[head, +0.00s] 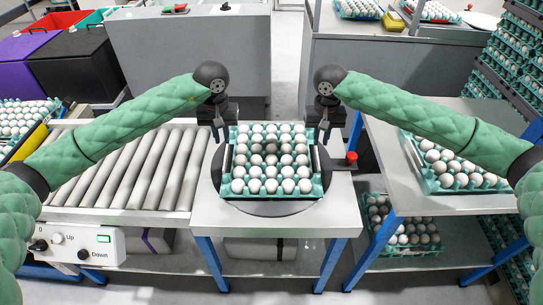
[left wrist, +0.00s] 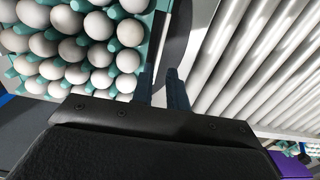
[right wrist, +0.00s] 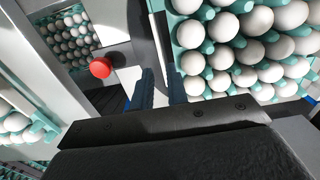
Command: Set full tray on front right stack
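A full teal tray of white eggs (head: 316,190) lies on a round black plate (head: 268,208) on the middle table. My left gripper (head: 218,137) is at the tray's left side and my right gripper (head: 323,136) is at its right side, both near the back corners. In the left wrist view the two fingers (left wrist: 161,88) stand apart beside the tray's edge. In the right wrist view the fingers (right wrist: 162,88) also stand apart at the tray's edge. Whether the rim lies between either pair is unclear. On the right table, egg trays (head: 432,183) sit partly behind my right arm.
A roller conveyor (head: 130,170) lies left of the middle table. A red button (head: 351,157) stands at that table's right edge. More egg trays (head: 402,248) sit on the lower shelf at right. Tall tray stacks (head: 510,60) stand at far right. The right table's back (head: 400,125) is bare.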

